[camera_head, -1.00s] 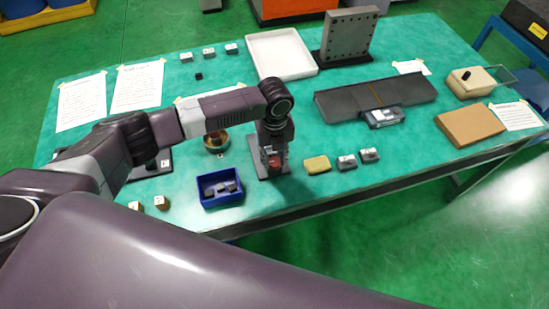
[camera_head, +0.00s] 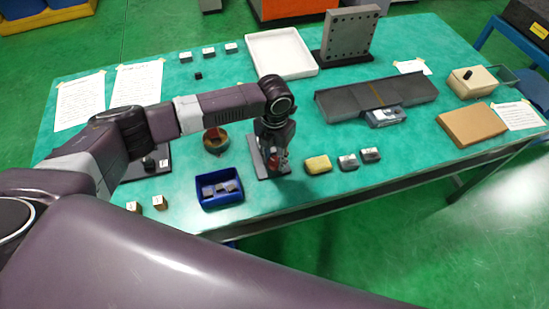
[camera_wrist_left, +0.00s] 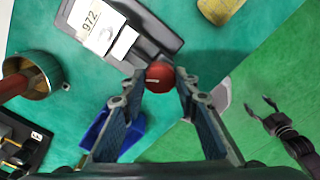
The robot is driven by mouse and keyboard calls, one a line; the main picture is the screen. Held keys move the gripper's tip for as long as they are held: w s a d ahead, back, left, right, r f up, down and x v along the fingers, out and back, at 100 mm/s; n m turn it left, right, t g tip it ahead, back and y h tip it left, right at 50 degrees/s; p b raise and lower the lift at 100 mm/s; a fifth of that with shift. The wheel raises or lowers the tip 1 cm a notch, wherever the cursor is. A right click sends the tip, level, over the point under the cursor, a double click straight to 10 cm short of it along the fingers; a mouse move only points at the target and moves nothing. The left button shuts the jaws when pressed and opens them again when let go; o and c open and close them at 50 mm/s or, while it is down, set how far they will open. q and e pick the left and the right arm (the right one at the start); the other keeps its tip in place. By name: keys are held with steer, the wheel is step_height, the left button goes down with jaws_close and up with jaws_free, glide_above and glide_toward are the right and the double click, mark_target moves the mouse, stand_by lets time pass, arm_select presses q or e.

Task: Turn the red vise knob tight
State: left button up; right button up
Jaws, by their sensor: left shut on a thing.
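The red vise knob (camera_wrist_left: 159,77) sits between the two fingertips of my left gripper (camera_wrist_left: 158,83) in the left wrist view, and the fingers are shut on it. The dark vise (camera_wrist_left: 150,22) lies beyond the knob, with a white "972" label on it. In the head view my left gripper (camera_head: 275,160) reaches down over the vise base (camera_head: 258,158) and hides most of the vise. Only a little red of the knob shows there. My right gripper (camera_wrist_left: 262,108) shows at the right of the left wrist view with its fingers apart, empty, over the green floor.
A blue bin (camera_head: 220,203) with dark pieces stands left of the vise. A round brass-coloured bowl (camera_head: 215,150) is behind the bin. A yellow block (camera_head: 318,165) and two grey blocks stand close on the right. The table's front edge is near.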

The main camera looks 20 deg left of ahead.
mark_target(274, 161)
arm_select(q)
steer(key=shift+w+r+m, duration=0.15)
steer(key=shift+r+m, duration=0.05)
steer(key=shift+m, duration=0.2)
steer(key=o, duration=1.1)
steer(key=shift+o, duration=0.2)
steer(key=shift+f, duration=0.1)
step_height(274, 161, up, 12)
steer(key=shift+s, duration=0.2)
